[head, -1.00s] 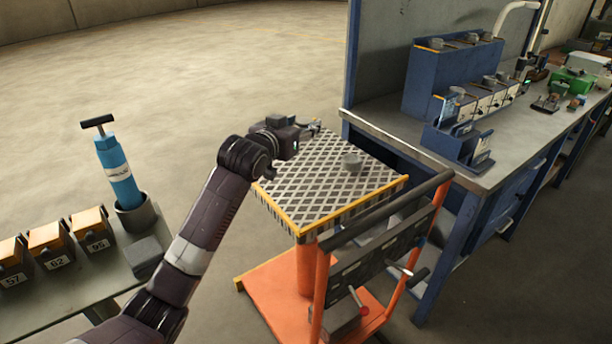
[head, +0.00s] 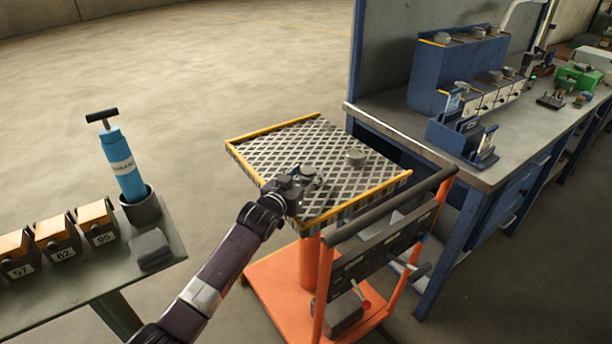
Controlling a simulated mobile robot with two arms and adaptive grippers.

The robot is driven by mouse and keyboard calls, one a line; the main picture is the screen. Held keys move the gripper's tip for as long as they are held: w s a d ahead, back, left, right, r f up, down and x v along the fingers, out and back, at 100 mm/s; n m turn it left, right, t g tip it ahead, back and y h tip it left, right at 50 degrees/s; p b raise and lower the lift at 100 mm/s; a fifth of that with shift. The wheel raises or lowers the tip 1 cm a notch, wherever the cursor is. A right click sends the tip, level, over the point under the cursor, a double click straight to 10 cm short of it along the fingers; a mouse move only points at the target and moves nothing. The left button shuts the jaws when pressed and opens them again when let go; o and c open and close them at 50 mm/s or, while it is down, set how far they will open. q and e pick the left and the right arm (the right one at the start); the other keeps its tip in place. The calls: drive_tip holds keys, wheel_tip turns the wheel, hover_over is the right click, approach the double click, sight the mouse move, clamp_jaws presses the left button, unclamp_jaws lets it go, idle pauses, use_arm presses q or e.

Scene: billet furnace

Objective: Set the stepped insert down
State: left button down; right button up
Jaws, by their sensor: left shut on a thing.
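My left gripper (head: 314,182) is over the near left part of the trolley's chequered top (head: 285,148). It is shut on a small grey round piece, the stepped insert (head: 308,171), partly hidden by the gripper. The insert is at or just above the top; I cannot tell if it touches. My right gripper is not in view.
Yellow edge strips (head: 365,194) border the trolley top, and a dark push handle (head: 390,212) rises at its near right. A blue workbench (head: 430,150) stands to the right. A side table (head: 100,275) with numbered bins (head: 55,237) and a blue pump (head: 122,165) is left. The far trolley top is clear.

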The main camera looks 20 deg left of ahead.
use_arm(q)
drive_tip(key=shift+r, duration=0.1)
drive_tip(key=c, duration=1.1)
unclamp_jaws()
drive_tip(key=shift+f, duration=0.2)
drive_tip(key=shift+s, duration=0.15)
drive_tip(key=shift+s, duration=0.25)
drive_tip(key=v, duration=1.1)
drive_tip(key=shift+s+a+r, duration=0.1)
drive_tip(key=shift+s+r, duration=0.05)
